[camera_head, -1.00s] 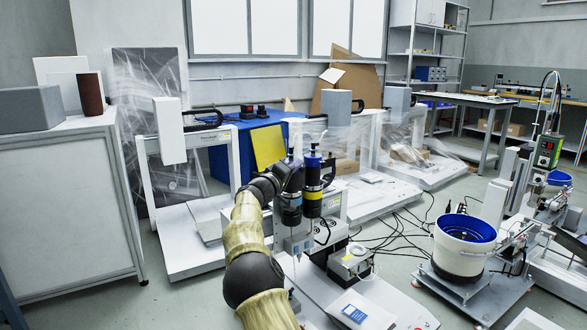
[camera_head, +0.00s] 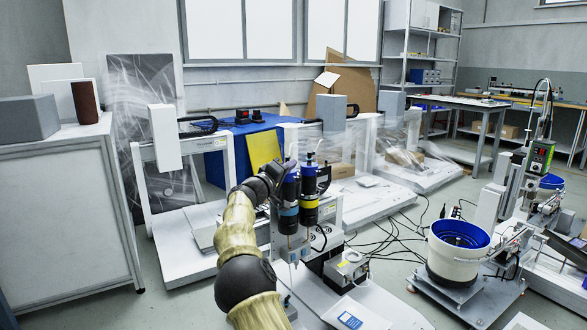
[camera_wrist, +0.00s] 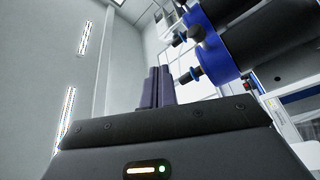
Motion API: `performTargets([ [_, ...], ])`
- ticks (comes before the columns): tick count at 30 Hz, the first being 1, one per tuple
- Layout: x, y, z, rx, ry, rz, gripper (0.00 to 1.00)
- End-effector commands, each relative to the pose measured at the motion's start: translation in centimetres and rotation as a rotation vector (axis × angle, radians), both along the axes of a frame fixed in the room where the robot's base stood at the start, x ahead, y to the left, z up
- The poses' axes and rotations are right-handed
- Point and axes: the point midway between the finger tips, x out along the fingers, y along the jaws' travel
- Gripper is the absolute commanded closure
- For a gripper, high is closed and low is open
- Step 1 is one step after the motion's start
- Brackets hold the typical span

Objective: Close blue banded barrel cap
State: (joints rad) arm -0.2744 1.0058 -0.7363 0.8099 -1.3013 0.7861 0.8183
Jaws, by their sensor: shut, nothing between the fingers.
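The blue banded barrel (camera_head: 289,212) stands upright on the gantry head in the head view, left of a similar yellow banded barrel (camera_head: 308,212). Its blue upper part shows just right of my gripper (camera_head: 279,170), which partly hides its top. In the wrist view my gripper (camera_wrist: 158,88) has its two dark fingers together, with nothing between them. Right of the fingers is a large blue-and-black barrel top (camera_wrist: 215,45), with a small dark fitting with a blue ring (camera_wrist: 189,75) on it. The fingers look apart from it. I cannot tell whether the cap is open or shut.
A grey device (camera_head: 350,268) sits on the white base below the barrels. A white bowl feeder with a blue inside (camera_head: 457,250) stands to the right, with black cables on the floor. A white gantry frame (camera_head: 140,185) stands left of my arm.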

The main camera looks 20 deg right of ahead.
Motion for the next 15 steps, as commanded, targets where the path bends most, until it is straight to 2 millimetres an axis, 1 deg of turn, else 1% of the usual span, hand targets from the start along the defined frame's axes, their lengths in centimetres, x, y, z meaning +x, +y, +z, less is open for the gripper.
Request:
performTargets([
  [1, -0.1, 1.1, -0.4, -0.001, 0.004, 0.005, 1.00],
  [9, -1.5, 5.4, -1.8, -0.003, 0.004, 0.005, 1.00],
  [12, -2.0, 6.6, -2.3, -0.003, 0.002, 0.001, 1.00],
  [15, -2.3, 7.4, -2.7, -0.002, 0.001, 0.000, 1.00],
])
